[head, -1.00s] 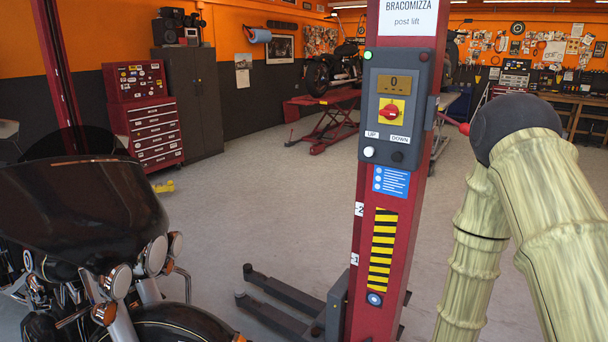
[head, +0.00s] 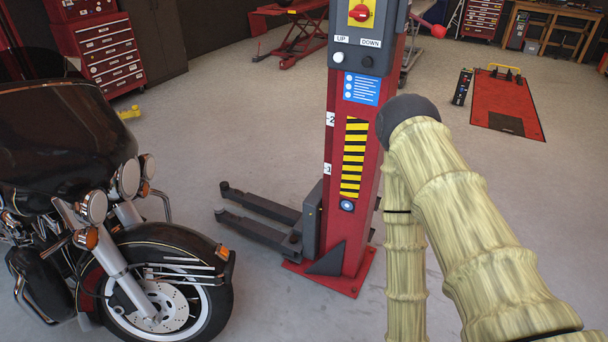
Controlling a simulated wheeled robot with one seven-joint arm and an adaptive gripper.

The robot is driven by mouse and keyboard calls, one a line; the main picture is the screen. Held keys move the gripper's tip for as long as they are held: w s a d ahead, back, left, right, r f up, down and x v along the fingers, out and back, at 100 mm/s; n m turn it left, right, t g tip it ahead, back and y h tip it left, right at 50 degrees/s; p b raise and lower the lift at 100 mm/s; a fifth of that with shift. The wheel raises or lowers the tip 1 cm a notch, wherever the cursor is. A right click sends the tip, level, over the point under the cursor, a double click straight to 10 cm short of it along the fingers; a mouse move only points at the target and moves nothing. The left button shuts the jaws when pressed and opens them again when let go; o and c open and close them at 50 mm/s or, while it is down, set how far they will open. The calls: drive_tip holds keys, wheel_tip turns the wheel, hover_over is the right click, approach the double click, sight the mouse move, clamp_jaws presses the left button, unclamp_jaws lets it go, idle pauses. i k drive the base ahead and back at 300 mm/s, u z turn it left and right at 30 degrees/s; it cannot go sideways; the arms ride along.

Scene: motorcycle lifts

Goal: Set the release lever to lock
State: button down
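The release lever is a thin rod ending in a red ball knob (head: 438,31). It sticks out to the right of the red lift post (head: 338,215), near the top edge of the head view, and slopes slightly down toward the knob. My arm, with pale ribbed links and a dark round joint, stands in front of the post's right side, below the lever in the picture. My gripper is out of the frame, so its opening and any contact are hidden.
The control box (head: 350,50) on the post is cut off at the top. Dark lift arms (head: 262,208) reach left from its base plate (head: 335,280). A black motorcycle (head: 140,255) stands at left. A red floor platform (head: 505,100) lies at right. Grey floor between is open.

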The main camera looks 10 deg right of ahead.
sight(439, 32)
drive_tip(key=u, duration=2.1)
drive_tip(key=k, duration=0.9)
drive_tip(key=z, duration=1.55)
drive_tip(key=i, duration=0.5)
